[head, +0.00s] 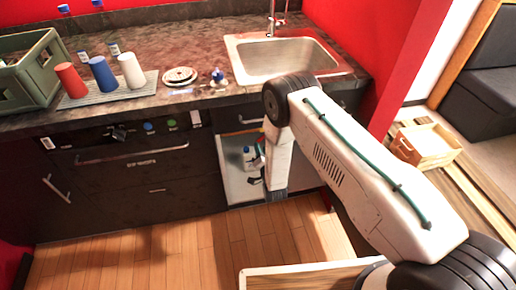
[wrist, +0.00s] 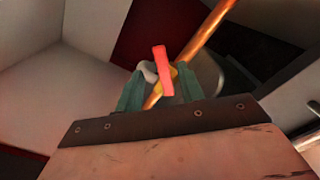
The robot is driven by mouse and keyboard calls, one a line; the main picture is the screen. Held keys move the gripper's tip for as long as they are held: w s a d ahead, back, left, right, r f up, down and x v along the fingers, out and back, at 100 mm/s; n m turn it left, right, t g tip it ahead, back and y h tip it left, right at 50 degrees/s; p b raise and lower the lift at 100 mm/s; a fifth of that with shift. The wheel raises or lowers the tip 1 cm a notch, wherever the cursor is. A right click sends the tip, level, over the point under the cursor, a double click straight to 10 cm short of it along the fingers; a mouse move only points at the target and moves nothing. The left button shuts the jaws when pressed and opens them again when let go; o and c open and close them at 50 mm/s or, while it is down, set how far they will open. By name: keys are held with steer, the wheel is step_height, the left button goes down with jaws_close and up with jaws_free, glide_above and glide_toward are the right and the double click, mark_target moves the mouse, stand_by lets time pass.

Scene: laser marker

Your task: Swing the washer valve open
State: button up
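In the wrist view, a red valve handle (wrist: 161,68) stands near upright, slightly tilted, at the middle. It sits on a yellow valve body (wrist: 173,77) on a copper pipe (wrist: 207,38) that runs diagonally up to the right. My gripper (wrist: 158,84) points at the valve with its two green fingers apart, one on each side of the handle. I see no clear contact between fingers and handle.
The open cabinet (head: 236,186) has pale inner walls, and a bottle (head: 248,155) stands in it. Above are the counter (head: 200,97) and sink (head: 262,42). Cups and a green crate (head: 20,88) stand at left. A wooden drawer box (head: 425,145) is at right.

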steer(key=shift+s+d, duration=0.1)
steer(key=shift+s, duration=0.35)
steer(key=c, duration=0.4)
steer(key=shift+m+h, duration=0.3)
steer(key=shift+m, duration=0.4)
steer(key=d+f, duration=0.1)
steer(key=d, duration=0.1)
steer(key=s+d+f, duration=0.1)
steer(key=f, duration=0.1)
steer(key=d+f, duration=0.2)
steer(key=shift+s+d, duration=0.25)
steer(key=shift+d, duration=0.1)
jaws_close()
step_height(320, 180, down, 3)
steer(key=s+d+m+y, duration=0.2)
steer(key=s+d+m, duration=0.1)
steer(key=m, duration=0.5)
steer(key=w+a+r+m+t+y, duration=0.1)
steer(key=w+a+r+m+y, duration=0.1)
steer(key=w+a+r+m, duration=0.3)
steer(key=shift+w+a+r+m, duration=0.35)
steer(key=shift+w+a+m, duration=0.35)
steer(key=shift+w+a, duration=0.85)
